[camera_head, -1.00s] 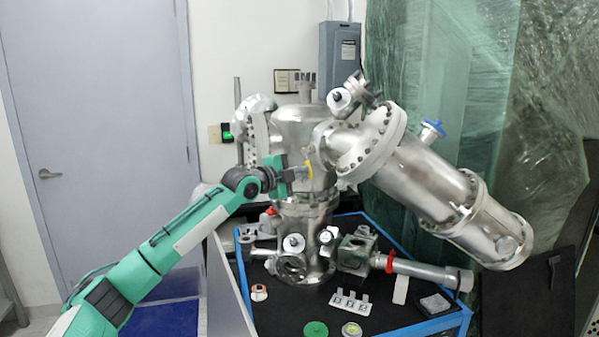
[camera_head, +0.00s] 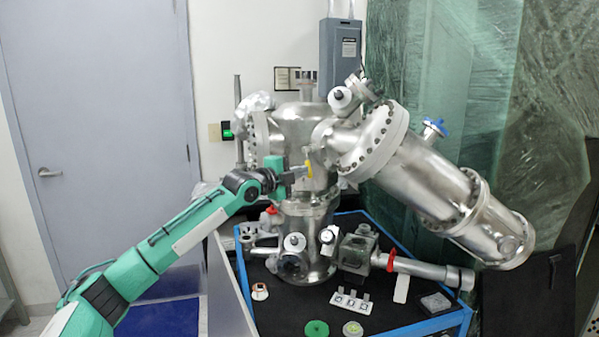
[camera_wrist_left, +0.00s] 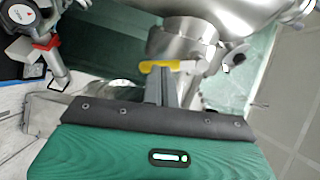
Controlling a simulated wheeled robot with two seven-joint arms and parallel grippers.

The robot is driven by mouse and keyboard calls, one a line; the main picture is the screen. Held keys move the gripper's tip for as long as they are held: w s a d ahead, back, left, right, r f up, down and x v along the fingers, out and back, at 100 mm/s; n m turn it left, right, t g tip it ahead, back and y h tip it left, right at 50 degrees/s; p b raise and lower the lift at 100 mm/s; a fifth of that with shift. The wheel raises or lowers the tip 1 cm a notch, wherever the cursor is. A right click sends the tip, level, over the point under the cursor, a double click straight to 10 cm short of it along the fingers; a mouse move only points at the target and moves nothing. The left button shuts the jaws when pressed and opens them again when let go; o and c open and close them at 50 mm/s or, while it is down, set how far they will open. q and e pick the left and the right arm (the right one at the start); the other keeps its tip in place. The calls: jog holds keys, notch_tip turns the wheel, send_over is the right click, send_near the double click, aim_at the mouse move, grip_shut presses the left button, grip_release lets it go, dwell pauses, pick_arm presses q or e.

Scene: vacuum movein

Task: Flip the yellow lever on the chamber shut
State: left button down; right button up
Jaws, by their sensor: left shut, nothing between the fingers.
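The steel vacuum chamber (camera_head: 304,125) stands on the black-topped bench, with a small yellow lever (camera_head: 309,169) on its front. My left gripper (camera_head: 300,171) is at the lever's left side, its narrow fingers shut with nothing between them. In the left wrist view the yellow lever (camera_wrist_left: 160,66) lies crosswise just past the tips of my left gripper (camera_wrist_left: 161,75). The fingertips are at or very near it; I cannot tell whether they touch. My right gripper is in neither view.
A large steel cylinder (camera_head: 440,190) juts out to the right of the chamber. The blue-edged bench (camera_head: 425,328) carries a white holder (camera_head: 350,302), a green disc (camera_head: 316,328) and pipe fittings. A grey door (camera_head: 100,120) is at left.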

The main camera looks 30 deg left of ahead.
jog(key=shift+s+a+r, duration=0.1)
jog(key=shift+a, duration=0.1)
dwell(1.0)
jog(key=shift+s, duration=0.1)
